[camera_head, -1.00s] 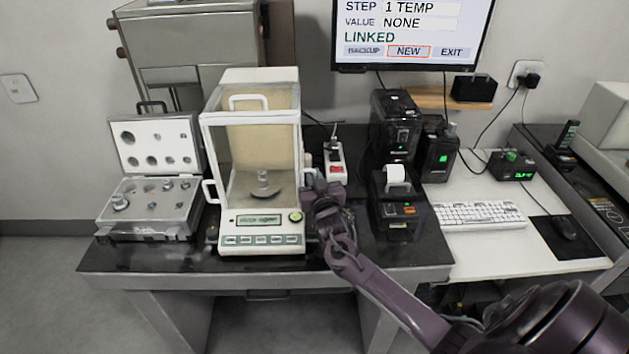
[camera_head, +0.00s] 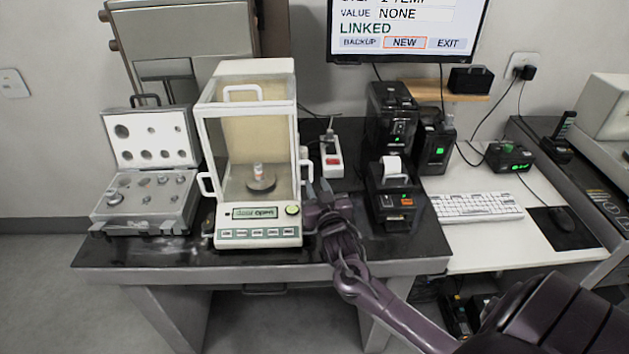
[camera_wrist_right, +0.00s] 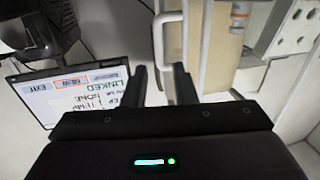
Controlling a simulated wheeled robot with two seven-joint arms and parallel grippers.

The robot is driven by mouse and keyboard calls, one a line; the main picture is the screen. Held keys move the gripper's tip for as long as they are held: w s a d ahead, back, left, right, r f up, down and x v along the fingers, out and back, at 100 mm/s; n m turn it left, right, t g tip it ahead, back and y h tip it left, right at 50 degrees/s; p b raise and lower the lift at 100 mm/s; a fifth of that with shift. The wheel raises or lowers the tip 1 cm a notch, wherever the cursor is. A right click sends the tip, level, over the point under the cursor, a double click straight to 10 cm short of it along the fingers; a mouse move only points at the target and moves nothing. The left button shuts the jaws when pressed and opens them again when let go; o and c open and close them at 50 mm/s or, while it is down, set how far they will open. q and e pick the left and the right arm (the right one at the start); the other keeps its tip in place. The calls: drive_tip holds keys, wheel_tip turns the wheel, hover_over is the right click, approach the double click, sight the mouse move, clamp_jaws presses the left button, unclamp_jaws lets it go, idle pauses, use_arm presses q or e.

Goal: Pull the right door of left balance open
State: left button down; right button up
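The left balance (camera_head: 260,238) is a white case with glass walls on the dark table. Its display reads "door open". A small weight (camera_head: 258,171) with an orange band stands on its round pan. My right gripper (camera_head: 318,192) is beside the right wall of the balance. In the right wrist view, its two dark fingers (camera_wrist_right: 163,86) are apart. The white handle of the right door (camera_wrist_right: 163,45) lies between or just beyond the fingertips; I cannot tell whether they touch it. How far the right door is open is unclear. My left gripper is not in view.
An open weight case (camera_head: 146,205) stands left of the balance. A power strip (camera_head: 331,160) lies behind my right gripper. A black printer (camera_head: 394,205) stands to the right, and a white keyboard (camera_head: 472,206) lies on the lighter desk. A monitor (camera_head: 410,30) hangs above.

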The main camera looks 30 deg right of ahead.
drive_tip(key=shift+s, duration=0.1)
drive_tip(key=shift+s+n, duration=0.2)
drive_tip(key=shift+n, duration=0.3)
drive_tip(key=c, duration=0.4)
drive_tip(key=s+n+y, duration=0.1)
drive_tip(key=n, duration=0.2)
drive_tip(key=s+n+y, duration=0.1)
drive_tip(key=s+n, duration=0.1)
drive_tip(key=n, duration=0.1)
drive_tip(key=s+d+n+p, duration=0.1)
drive_tip(key=n, duration=0.2)
drive_tip(key=shift+s+f+n+t+y, duration=0.15)
drive_tip(key=shift+f+n+t+y, duration=0.15)
drive_tip(key=shift+f+t+y, duration=0.1)
clamp_jaws()
drive_tip(key=s+a+n+y, duration=0.2)
drive_tip(key=s+n+y, duration=0.25)
drive_tip(key=n, duration=0.75)
drive_tip(key=w+d+p, duration=0.2)
drive_tip(key=w+p, duration=0.1)
drive_tip(key=w, duration=0.9)
drive_tip(key=shift+w+d+f, duration=0.25)
drive_tip(key=shift+w+f, duration=0.1)
